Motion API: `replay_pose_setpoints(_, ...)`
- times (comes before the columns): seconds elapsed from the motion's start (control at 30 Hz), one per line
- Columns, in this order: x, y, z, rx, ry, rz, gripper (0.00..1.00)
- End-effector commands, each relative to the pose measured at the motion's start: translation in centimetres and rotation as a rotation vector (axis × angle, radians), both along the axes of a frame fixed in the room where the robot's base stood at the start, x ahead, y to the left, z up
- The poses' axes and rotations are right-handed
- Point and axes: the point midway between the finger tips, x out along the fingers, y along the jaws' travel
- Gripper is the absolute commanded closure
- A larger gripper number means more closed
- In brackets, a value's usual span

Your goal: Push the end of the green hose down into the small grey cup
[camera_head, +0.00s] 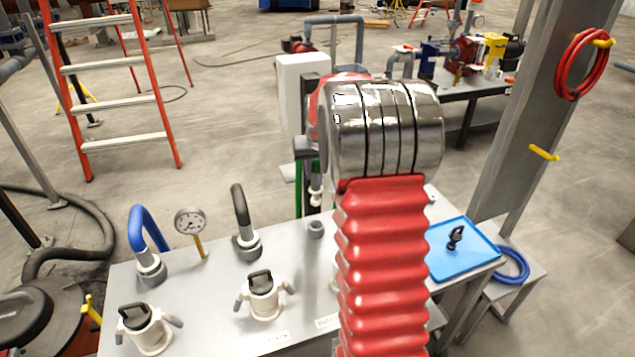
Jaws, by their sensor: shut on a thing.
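The small grey cup (316,229) stands on the grey bench top in the middle of the head view. My gripper (312,165) is a dark shape behind and left of my red and chrome arm, which hides much of it. It is shut on the green hose (298,190), whose green length hangs down beside the dark fingers. A pale, narrow piece (316,192) below the gripper looks like the hose end. It shows just above the cup in the picture, with a small gap between them. I cannot tell whether it is straight over the cup in depth.
On the bench (205,290) stand a blue hose stub (146,228), a gauge (190,221), a black hose stub (241,210) and white capped fittings (263,296). A blue tray (462,249) lies at the right, beside a steel post. My arm hides the bench's right middle.

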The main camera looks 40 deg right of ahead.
Motion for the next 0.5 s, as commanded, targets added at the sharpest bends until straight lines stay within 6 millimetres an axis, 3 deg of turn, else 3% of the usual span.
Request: replay_pose_setpoints(0.5, -0.08, 0.05, -0.46, 0.0, 0.0, -0.006, 1.0)
